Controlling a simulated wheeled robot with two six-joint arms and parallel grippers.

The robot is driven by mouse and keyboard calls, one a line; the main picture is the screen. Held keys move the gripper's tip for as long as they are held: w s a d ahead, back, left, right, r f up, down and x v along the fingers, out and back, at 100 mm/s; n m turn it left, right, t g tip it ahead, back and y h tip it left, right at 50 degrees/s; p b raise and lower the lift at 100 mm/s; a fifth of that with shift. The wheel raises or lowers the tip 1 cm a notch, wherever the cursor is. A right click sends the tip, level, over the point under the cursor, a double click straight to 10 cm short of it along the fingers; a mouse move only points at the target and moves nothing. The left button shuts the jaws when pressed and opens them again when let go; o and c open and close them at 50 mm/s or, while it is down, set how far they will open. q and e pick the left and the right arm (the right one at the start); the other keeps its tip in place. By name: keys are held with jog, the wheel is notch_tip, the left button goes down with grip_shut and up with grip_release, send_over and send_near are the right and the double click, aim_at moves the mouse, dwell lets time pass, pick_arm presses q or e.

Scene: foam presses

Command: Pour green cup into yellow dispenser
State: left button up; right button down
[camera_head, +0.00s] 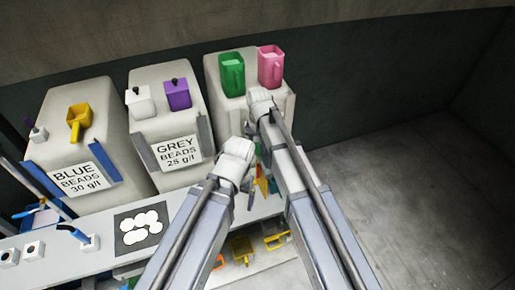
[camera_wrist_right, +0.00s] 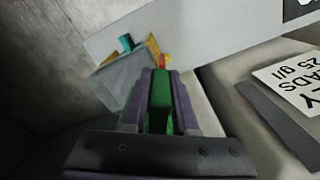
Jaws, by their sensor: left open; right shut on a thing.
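The green cup (camera_head: 232,75) is upright at the top of the third grey machine (camera_head: 213,82), left of a pink cup (camera_head: 271,66). My right gripper (camera_head: 261,95) is just below and right of it. In the right wrist view my right gripper (camera_wrist_right: 160,85) is shut on a green part of the cup (camera_wrist_right: 160,105); whether the cup touches the machine top is unclear. My left gripper (camera_head: 238,150) is lower, in front of the machines, and open; its fingertips are hard to see. I cannot make out which thing is the yellow dispenser.
White and purple containers (camera_head: 178,94) sit on the grey-beads machine (camera_head: 155,85). The white bench (camera_head: 100,262) carries a dark plate with white discs (camera_head: 128,243). Orange and yellow trays (camera_head: 242,250) lie below. The floor at right (camera_head: 410,190) is clear.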

notch_tip(320, 180, up, 3)
jog(key=p, duration=0.3)
jog(key=shift+r, duration=0.1)
dwell(0.4)
jog(key=shift+s, duration=0.15)
